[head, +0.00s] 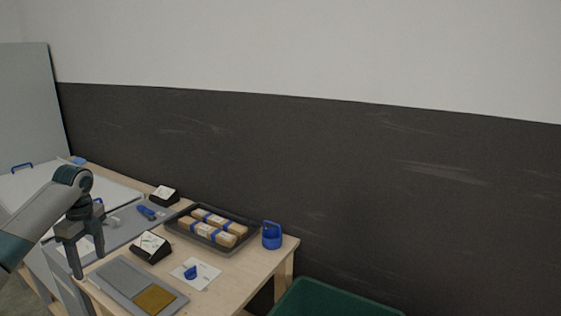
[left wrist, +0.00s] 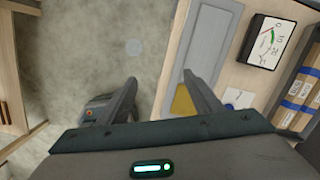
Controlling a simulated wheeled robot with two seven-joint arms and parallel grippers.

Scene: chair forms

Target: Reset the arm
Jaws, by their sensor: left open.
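My left gripper (head: 78,248) hangs from the arm that comes in from the left in the head view. It points down in front of the table's near left edge. In the left wrist view its two fingers (left wrist: 163,92) are spread apart with nothing between them. Between and beyond the fingers the grey floor (left wrist: 150,40) and the table's edge show. My right gripper is not in either view.
The wooden table (head: 235,289) holds a black tray (head: 254,240) with wrapped packs, a blue container (head: 271,236), a dial box (head: 152,247) and a grey board with a yellow patch (head: 125,281). A green bin (head: 335,299) stands right of the table. A dark wall panel rises behind.

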